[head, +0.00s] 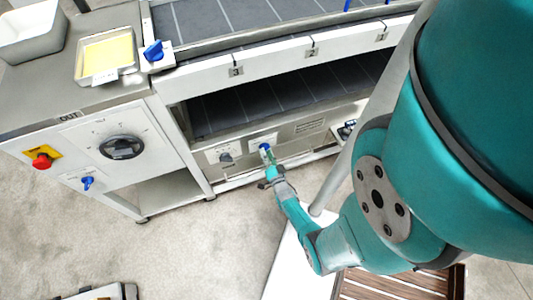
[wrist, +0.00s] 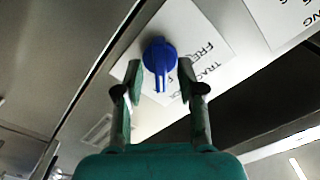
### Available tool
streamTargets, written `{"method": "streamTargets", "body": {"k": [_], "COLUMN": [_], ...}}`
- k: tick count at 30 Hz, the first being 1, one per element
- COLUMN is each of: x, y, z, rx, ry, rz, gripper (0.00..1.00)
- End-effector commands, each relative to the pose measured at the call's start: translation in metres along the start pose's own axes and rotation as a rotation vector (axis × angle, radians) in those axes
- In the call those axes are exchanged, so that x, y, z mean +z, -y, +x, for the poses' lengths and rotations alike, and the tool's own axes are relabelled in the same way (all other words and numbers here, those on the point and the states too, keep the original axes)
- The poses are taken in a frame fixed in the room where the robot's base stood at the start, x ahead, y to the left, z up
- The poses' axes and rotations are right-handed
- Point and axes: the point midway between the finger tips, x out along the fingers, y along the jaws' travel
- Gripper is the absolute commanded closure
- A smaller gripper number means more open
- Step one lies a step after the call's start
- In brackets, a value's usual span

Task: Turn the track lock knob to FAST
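The track lock knob is a small blue knob with a narrow pointer (wrist: 160,60) on a white label plate (wrist: 212,38) in the wrist view. The printing reads in part "TRACK" and "FREE"; the rest is hidden or too small to read. The pointer points down in the wrist view, between my fingers. My gripper (wrist: 159,72) is open, with one finger on each side of the knob and a small gap visible on both sides. In the head view, my gripper (head: 269,163) is at the blue knob (head: 265,147) on the low front panel.
A grey knob (head: 225,157) sits just left on the same panel. The control box at left has a black dial (head: 122,147), a red button (head: 42,161) and another blue knob (head: 88,183). A shelf edge (head: 235,71) overhangs above.

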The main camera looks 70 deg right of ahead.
Motion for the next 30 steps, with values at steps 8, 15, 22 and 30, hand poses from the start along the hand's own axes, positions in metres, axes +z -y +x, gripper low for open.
{"method": "streamTargets", "body": {"k": [8,15,22,30], "x": [0.001,0.000,0.000,0.000], "y": [-0.001,0.000,0.000,0.000], "z": [-0.048,-0.091,-0.112,-0.115], "rx": [0.003,0.001,0.001,0.000], "ry": [0.001,0.000,0.000,0.000], "rz": [0.001,0.000,0.000,0.000], "gripper": [0.61,0.61,0.61,0.61]}}
